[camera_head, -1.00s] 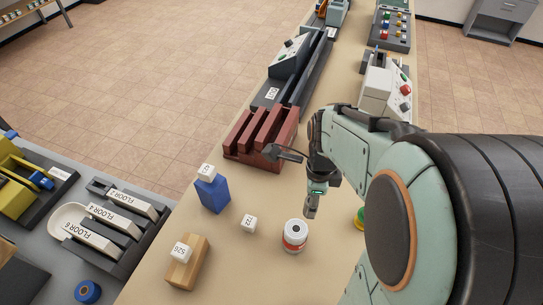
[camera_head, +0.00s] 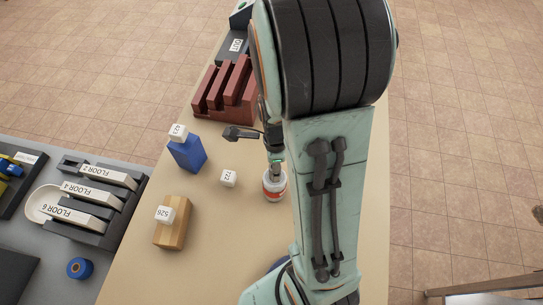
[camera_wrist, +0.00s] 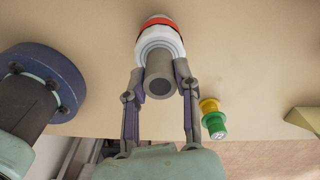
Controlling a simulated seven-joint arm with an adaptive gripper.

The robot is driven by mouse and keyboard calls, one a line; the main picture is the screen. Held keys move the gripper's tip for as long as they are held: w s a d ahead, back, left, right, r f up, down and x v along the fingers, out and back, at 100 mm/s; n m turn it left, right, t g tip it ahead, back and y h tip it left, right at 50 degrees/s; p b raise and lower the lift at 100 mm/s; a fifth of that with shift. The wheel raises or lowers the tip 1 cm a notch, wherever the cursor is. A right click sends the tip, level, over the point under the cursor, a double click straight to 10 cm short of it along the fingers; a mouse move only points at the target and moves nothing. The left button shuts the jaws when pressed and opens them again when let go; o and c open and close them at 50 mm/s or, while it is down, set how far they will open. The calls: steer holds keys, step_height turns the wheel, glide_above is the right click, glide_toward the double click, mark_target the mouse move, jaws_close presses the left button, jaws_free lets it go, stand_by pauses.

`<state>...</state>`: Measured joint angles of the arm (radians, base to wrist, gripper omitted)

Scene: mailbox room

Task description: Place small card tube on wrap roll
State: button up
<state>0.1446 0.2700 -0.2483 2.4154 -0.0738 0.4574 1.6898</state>
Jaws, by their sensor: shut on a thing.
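The small card tube is a grey hollow cylinder (camera_wrist: 159,70) in the wrist view, and one open end faces the camera. My gripper (camera_wrist: 160,72) is shut on it, with a finger on each side. The wrap roll, white with a red-orange band, is directly beyond the tube in the wrist view (camera_wrist: 158,25). In the head view the wrap roll (camera_head: 274,190) stands on the table, and my gripper (camera_head: 275,170) is right over it. The tube lines up with the roll's top, but I cannot tell whether they touch.
Further left are a blue block (camera_head: 188,156) and a wooden block (camera_head: 172,228), each topped by a labelled cube. A dark red slotted rack (camera_head: 226,95) is behind. A yellow-green spool (camera_wrist: 213,120) is near the roll.

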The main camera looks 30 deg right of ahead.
steer(key=o, duration=0.8)
step_height(320, 180, up, 11)
steer(key=shift+s+a+r+n+y, duration=0.15)
steer(key=shift+s+a+r+n, duration=0.25)
steer(key=shift+s+a+n, duration=2.55)
steer(key=shift+s+a+r+n+y, duration=0.1)
steer(key=shift+s+a+r+n, duration=0.5)
steer(key=shift+n, duration=4.65)
steer(key=shift+s+a+r+n+y, duration=0.15)
steer(key=shift+s+a+n, duration=1.7)
steer(key=shift+n, duration=2.25)
steer(key=shift+s+d, duration=0.1)
steer(key=shift+d, duration=0.1)
